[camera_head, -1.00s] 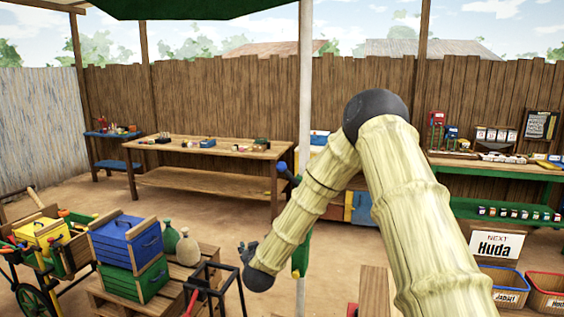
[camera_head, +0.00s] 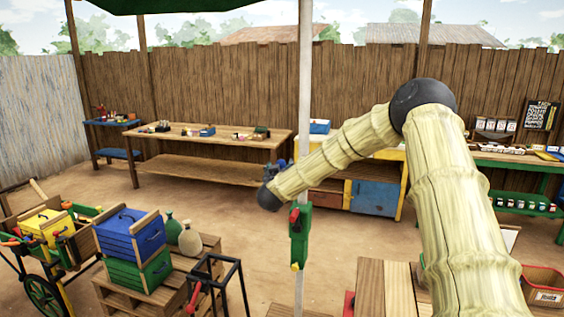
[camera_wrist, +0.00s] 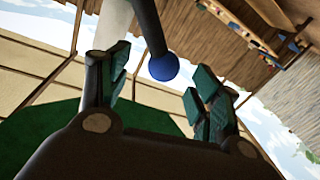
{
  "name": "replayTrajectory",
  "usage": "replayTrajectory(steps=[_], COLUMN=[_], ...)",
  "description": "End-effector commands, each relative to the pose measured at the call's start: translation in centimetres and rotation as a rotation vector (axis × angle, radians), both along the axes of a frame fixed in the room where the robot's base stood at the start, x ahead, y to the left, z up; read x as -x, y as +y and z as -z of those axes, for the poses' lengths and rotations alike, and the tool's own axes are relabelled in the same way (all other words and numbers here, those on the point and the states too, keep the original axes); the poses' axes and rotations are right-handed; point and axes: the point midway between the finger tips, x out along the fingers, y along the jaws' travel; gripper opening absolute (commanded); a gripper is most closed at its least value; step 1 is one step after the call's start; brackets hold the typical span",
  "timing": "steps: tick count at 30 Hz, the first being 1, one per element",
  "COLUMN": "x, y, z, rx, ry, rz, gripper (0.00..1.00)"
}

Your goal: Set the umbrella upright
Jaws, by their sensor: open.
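The umbrella's pale pole (camera_head: 304,110) stands with a slight lean in the head view. Part of its green canopy (camera_head: 160,5) shows at the top. A green housing (camera_head: 299,240) with a red part sits on the pole. In the wrist view a dark lever with a blue ball knob (camera_wrist: 163,67) reaches between the fingers of my gripper (camera_wrist: 157,82). The fingers are open and apart from the knob. The canopy also shows below in the wrist view (camera_wrist: 50,135). In the head view my gripper (camera_head: 272,171) is just left of the pole, small and partly hidden.
A wooden table (camera_head: 210,133) with small items stands behind. A blue crate (camera_head: 130,230) on a green crate (camera_head: 140,272) sits on a pallet at the left, beside a cart (camera_head: 45,240). A black frame (camera_head: 215,270) stands near the pole. Stalls line the right.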

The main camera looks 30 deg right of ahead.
Motion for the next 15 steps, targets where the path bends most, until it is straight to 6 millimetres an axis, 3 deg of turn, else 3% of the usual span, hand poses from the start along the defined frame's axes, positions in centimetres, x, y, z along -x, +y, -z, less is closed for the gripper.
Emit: replayTrajectory(steps=[6, 15], x=[-2.1, -3.5], y=[-1.7, -2.8], z=[-0.2, 0.0], rx=[0.000, 0.001], ry=[0.001, 0.001], rz=[0.000, -0.002], gripper=[0.64, 0.64])
